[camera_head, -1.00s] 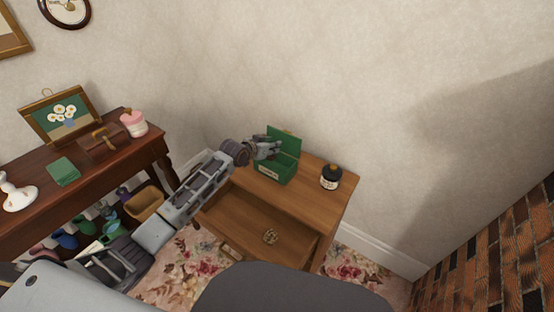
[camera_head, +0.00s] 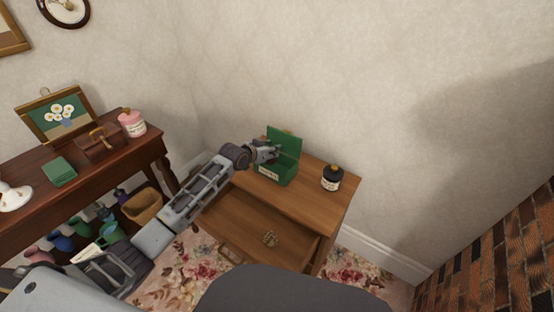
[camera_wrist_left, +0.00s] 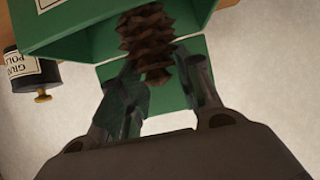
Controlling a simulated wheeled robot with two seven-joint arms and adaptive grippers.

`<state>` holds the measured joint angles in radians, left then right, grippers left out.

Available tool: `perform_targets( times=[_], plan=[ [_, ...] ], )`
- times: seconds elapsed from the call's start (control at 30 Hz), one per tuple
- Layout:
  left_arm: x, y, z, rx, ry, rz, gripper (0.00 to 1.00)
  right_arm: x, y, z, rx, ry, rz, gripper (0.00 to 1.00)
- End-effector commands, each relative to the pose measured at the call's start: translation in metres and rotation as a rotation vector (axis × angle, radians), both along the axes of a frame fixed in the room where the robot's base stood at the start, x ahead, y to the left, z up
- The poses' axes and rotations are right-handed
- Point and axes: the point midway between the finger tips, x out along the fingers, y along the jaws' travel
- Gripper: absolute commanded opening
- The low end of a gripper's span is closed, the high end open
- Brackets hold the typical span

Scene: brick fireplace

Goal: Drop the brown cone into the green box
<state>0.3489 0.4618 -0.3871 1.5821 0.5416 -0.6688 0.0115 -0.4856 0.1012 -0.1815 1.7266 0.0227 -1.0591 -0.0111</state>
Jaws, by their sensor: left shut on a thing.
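The green box (camera_head: 270,175) stands with its lid raised on the small wooden cabinet, a pale label on its front. My left gripper (camera_head: 273,152) is at the box's opening, in front of the raised lid. In the left wrist view, my left gripper (camera_wrist_left: 161,84) is shut on the brown cone (camera_wrist_left: 148,38), a scaly pine cone that points into the green box (camera_wrist_left: 75,32). The cone is hidden by the gripper in the head view. I cannot tell whether it touches the box. My right gripper is out of view.
A black jar (camera_head: 332,178) stands right of the box on the cabinet (camera_head: 312,202). The cabinet's drawer (camera_head: 245,222) is open, with a small brown object (camera_head: 270,239) inside. A dark wooden table (camera_head: 85,185) is at left and a brick wall (camera_head: 500,250) at right.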

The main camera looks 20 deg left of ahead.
Motion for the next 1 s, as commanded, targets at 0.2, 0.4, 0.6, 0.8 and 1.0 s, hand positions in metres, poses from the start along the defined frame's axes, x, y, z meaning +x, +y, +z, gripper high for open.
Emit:
perform_targets(
  times=[0.2,0.4,0.6,0.8,1.0],
  plan=[
    [0.0000,-0.0001,0.0003,0.000,0.000,0.000,0.18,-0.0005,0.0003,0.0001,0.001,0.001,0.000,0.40],
    [0.0000,-0.0001,0.0002,0.000,0.000,0.000,0.56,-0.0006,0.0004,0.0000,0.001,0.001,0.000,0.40],
    [0.0000,-0.0001,0.0000,0.000,0.000,0.000,0.59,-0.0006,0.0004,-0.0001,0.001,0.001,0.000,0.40],
    [-0.0006,0.0002,0.0001,0.000,0.000,0.000,0.59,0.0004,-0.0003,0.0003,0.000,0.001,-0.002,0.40],
    [-0.0053,0.0026,0.0025,0.000,0.000,0.001,0.59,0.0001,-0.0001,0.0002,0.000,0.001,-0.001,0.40]
  ],
)
